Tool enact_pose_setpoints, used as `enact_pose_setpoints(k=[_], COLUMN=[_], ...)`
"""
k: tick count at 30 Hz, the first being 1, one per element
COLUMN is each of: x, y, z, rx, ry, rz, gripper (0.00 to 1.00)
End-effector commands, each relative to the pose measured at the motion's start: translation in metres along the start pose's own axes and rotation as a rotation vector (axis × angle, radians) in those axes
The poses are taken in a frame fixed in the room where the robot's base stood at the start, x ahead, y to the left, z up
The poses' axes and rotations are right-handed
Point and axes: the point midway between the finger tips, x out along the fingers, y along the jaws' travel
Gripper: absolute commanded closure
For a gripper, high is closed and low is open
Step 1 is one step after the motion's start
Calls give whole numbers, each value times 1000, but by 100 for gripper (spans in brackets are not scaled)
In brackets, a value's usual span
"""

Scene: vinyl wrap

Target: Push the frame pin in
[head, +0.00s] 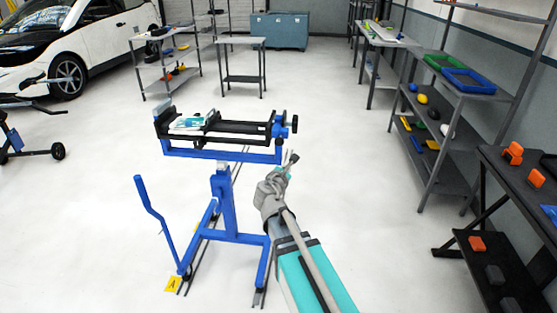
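A blue stand frame (222,200) stands on the white floor left of my arm. On top it carries a black rail bed (240,127) with blue end parts. A teal and white item (190,122) lies on the bed's left half. Blue knobs (281,131) show at the bed's right end. I cannot make out which small part is the frame pin. My gripper (291,158) is just right of and below the bed's right end in the picture. It is small and grey, and I cannot tell whether its fingers are open or touch the frame.
Shelves (445,150) and a dark table (525,185) line the right. A car (65,50) stands back left. Open floor surrounds the stand.

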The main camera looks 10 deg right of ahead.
Motion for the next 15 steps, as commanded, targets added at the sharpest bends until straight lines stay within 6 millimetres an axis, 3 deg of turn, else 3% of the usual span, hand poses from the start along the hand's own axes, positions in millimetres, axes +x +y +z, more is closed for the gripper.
enact_pose_setpoints(k=[1,6,15], x=[4,4,1], y=[4,25,40], z=[-16,-31,-39], rx=[-82,-320,-472], ry=[-18,-74,-113], rz=[43,152,217], gripper=[100,100,100])
